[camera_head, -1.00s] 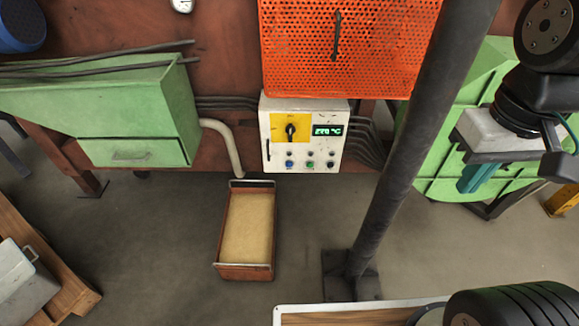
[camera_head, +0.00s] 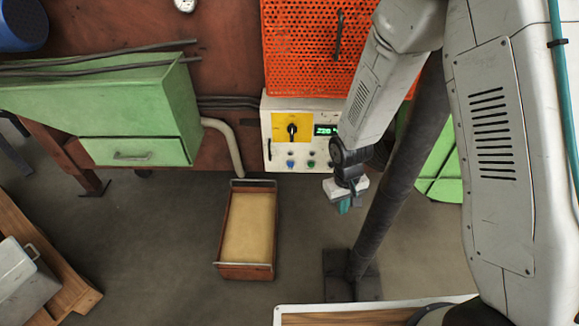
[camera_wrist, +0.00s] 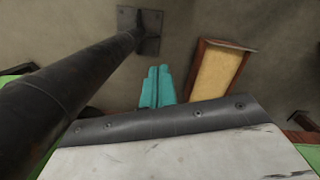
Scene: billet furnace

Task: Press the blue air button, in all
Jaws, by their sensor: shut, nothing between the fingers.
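The blue air button (camera_head: 290,164) is the left one in the row of small buttons low on the white control box (camera_head: 281,150). A green button (camera_head: 311,164) sits to its right. The blue button does not show in the wrist view.
A dark slanted post (camera_head: 398,180) stands close beside my gripper; it also shows in the wrist view (camera_wrist: 60,95). An open tray (camera_head: 222,230) extends below the box. An orange perforated door (camera_head: 300,50) is above. Bare floor lies between tray and post.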

